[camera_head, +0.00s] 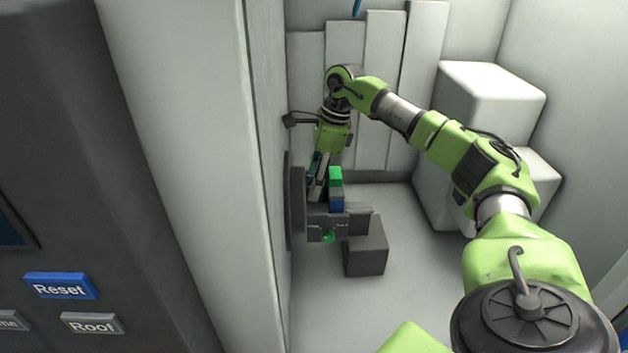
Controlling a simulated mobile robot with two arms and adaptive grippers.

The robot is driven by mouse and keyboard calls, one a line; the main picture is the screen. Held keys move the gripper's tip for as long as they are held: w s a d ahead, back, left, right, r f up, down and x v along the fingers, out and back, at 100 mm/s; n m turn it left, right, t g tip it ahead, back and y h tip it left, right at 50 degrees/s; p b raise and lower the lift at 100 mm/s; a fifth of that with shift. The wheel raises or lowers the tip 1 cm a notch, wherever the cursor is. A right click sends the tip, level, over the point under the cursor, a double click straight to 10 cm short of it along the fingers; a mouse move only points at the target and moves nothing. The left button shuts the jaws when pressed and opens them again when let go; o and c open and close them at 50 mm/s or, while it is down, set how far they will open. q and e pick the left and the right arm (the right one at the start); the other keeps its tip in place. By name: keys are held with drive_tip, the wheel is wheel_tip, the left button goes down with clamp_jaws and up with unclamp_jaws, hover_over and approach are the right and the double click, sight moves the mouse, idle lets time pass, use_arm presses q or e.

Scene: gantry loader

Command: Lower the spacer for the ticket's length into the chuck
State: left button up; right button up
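The chuck (296,210) is a dark round plate on the left wall of the machine chamber, with dark jaws (328,219) reaching out to the right. A small block with a green top and a blue lower part (336,188) stands upright at the jaws; I cannot tell whether it is a spacer or rests on them. My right gripper (318,186) points down just left of this block, close to the chuck. Its fingers are small and partly overlap the block, so their grip is unclear. A round green piece (328,237) shows under the jaws. No ticket shows. My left gripper is out of view.
A dark grey block (366,248) sits just right of and below the jaws. White boxes (490,105) stand at the back right. The chamber floor (400,300) is clear in front. A white door edge (185,150) and a panel with a Reset button (61,286) are at left.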

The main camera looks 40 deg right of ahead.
idle(0.3)
drive_tip(key=v, duration=1.2)
drive_tip(key=shift+r, duration=0.1)
wheel_tip(320, 180, up, 7)
drive_tip(key=p, duration=0.8)
